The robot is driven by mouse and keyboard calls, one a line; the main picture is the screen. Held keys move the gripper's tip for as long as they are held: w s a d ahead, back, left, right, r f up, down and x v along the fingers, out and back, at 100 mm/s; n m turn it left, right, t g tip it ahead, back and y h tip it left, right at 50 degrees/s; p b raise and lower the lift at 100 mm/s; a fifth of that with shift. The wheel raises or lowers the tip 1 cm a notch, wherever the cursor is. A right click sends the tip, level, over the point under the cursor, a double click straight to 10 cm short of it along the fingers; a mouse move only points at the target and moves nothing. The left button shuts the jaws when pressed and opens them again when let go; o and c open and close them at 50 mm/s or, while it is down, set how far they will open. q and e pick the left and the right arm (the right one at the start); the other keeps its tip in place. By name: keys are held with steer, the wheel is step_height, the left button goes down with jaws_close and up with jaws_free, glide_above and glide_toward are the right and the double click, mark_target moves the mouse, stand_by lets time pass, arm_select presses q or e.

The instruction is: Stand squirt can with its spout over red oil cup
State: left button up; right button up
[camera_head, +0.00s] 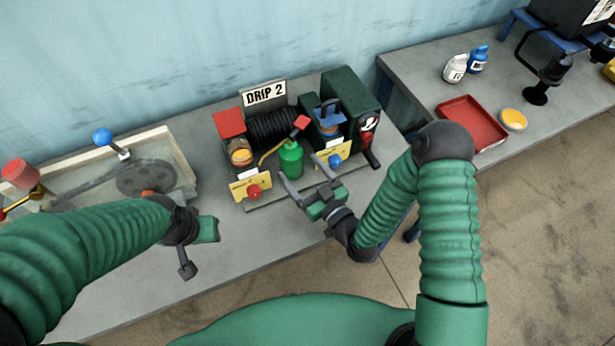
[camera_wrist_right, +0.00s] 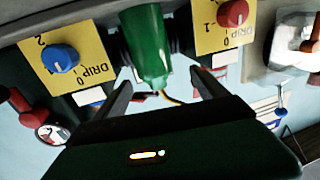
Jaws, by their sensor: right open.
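The green squirt can (camera_head: 291,158) stands at the front middle of the DRIP 2 unit. A thin brass spout (camera_head: 266,158) shows at its left; I cannot tell exactly where its tip ends. The red oil cup (camera_head: 240,153), with an amber top and a raised red lid (camera_head: 230,122), is left of the can. My right gripper (camera_head: 302,178) is open, just in front of the can. In the right wrist view the can (camera_wrist_right: 147,48) lies between and beyond the two fingers (camera_wrist_right: 163,92), with no clear contact. My left gripper (camera_head: 198,248) hangs over the bench's front left.
A red knob (camera_head: 253,191) and blue knob (camera_head: 335,160) on yellow plates flank the can. A blue-lidded cup (camera_head: 328,118) and dark green box (camera_head: 348,100) stand to the right. A tray with a blue-ball lever (camera_head: 102,136) is at left. A red tray (camera_head: 474,122) lies on the right bench.

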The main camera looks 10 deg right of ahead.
steer(key=d+f+g, duration=0.1)
steer(key=d+n+g+h, duration=0.1)
steer(key=d, duration=0.1)
steer(key=s+d+f+g, duration=0.1)
steer(key=d+g, duration=0.1)
steer(key=shift+f+h, duration=0.35)
steer(key=shift+h, duration=0.05)
steer(key=s+d+g+h, duration=0.1)
steer(key=d, duration=0.1)
steer(key=d+m+g+h, duration=0.1)
steer(key=d+h, duration=0.1)
steer(key=s+d+g+h, duration=0.1)
steer(key=d, duration=0.1)
steer(key=shift+s+d+m+g, duration=0.2)
steer(key=shift+s+m+g, duration=0.1)
steer(key=shift+s, duration=0.05)
arm_select(q)
steer(key=shift+d+f, duration=0.2)
steer(key=shift+d, duration=0.4)
arm_select(e)
steer(key=s+d+r+m+g+h, duration=0.1)
steer(key=s+d+r+m+g, duration=0.1)
steer(key=s, duration=0.4)
steer(key=s+d+r+m+g+h, duration=0.1)
steer(key=s+d+r+m+g, duration=0.2)
steer(key=s, duration=0.4)
steer(key=shift+d+g+h, duration=0.2)
steer(key=shift+g+h, duration=0.1)
